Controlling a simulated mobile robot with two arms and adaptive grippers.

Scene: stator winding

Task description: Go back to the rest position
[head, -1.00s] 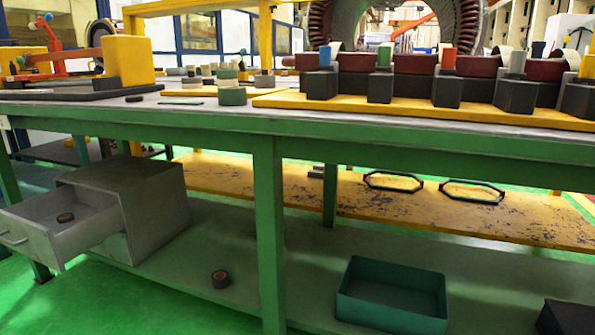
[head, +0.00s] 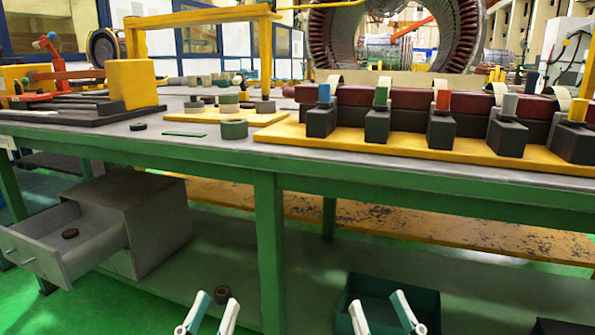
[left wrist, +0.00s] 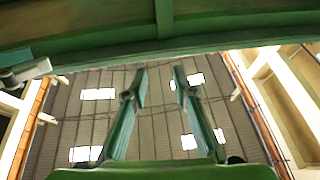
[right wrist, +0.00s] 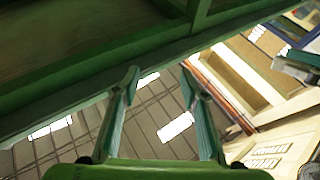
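My left gripper (head: 214,300) is at the bottom of the head view, in front of the green workbench (head: 268,245) and below its top. Its fingers are apart with nothing between them, as the left wrist view (left wrist: 158,85) also shows. My right gripper (head: 378,303) is to its right at about the same height, in front of the teal bin. Its fingers are apart and empty too, as the right wrist view (right wrist: 160,88) shows. Both wrist cameras look up past the underside of the bench towards the ceiling.
A grey drawer (head: 62,240) stands pulled out at the left. The bench top holds a yellow fixture board (head: 400,147), a yellow frame (head: 265,60) and several rolls (head: 234,129).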

